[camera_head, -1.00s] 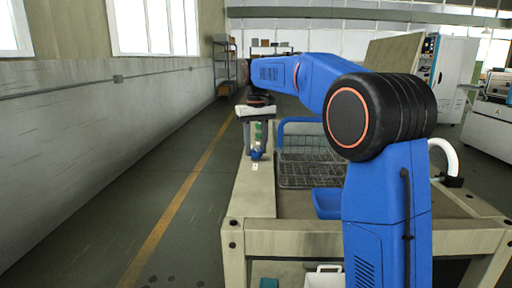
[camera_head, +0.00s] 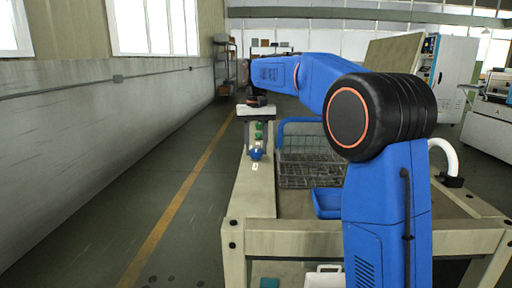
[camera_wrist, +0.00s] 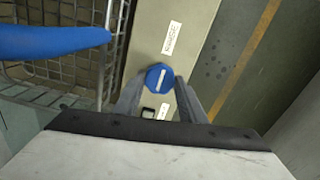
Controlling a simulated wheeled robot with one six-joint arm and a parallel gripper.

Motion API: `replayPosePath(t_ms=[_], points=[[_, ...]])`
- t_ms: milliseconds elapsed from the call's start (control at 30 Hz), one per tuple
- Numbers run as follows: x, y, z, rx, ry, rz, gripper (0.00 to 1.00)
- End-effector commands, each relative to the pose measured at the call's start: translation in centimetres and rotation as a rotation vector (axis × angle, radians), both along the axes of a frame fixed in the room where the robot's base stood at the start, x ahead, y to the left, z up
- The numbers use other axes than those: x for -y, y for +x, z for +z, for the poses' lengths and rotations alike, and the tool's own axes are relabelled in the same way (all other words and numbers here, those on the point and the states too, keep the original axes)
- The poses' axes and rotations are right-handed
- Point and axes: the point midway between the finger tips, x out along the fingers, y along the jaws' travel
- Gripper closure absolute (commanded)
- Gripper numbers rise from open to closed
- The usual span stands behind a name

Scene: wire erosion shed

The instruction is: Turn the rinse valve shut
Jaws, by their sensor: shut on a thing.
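The rinse valve shows as a blue round knob (camera_wrist: 160,77) with a white line across its top, in the middle of the wrist view. It sits on a pale beige ledge (camera_wrist: 205,20). The white line runs roughly along the ledge. My gripper (camera_wrist: 159,88) has one finger on each side of the knob and is shut on it. In the head view the blue knob (camera_head: 255,154) is on the near part of the ledge, below my gripper. A white label (camera_wrist: 172,38) lies beside the knob; its lettering is too blurred to read surely.
Green fittings (camera_head: 258,130) stand just beyond the knob on the ledge. A wire basket (camera_head: 300,168) with a blue handle (camera_head: 300,121) is close on the right. A blue tray (camera_head: 328,203) lies nearer. The floor on the left (camera_head: 150,190) is open.

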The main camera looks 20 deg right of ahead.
Motion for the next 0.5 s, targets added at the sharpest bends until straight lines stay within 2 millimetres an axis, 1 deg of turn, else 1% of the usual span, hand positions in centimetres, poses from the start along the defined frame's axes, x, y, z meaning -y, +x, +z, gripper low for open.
replayPosePath(t_ms=[33, 67, 100, 133, 400, 500], points=[[0.02, 0.03, 0.06, 0.002, 0.0, -0.001, 0.85], [0.02, 0.03, 0.07, 0.002, 0.0, -0.001, 0.61], [0.01, 0.02, 0.06, 0.002, 0.0, -0.001, 0.51], [0.01, 0.02, 0.06, 0.002, 0.0, 0.0, 0.44], [0.0, 0.01, 0.04, 0.0, 0.0, 0.0, 0.44], [0.0, 0.02, 0.32, 0.001, 0.0, 0.0, 0.44]])
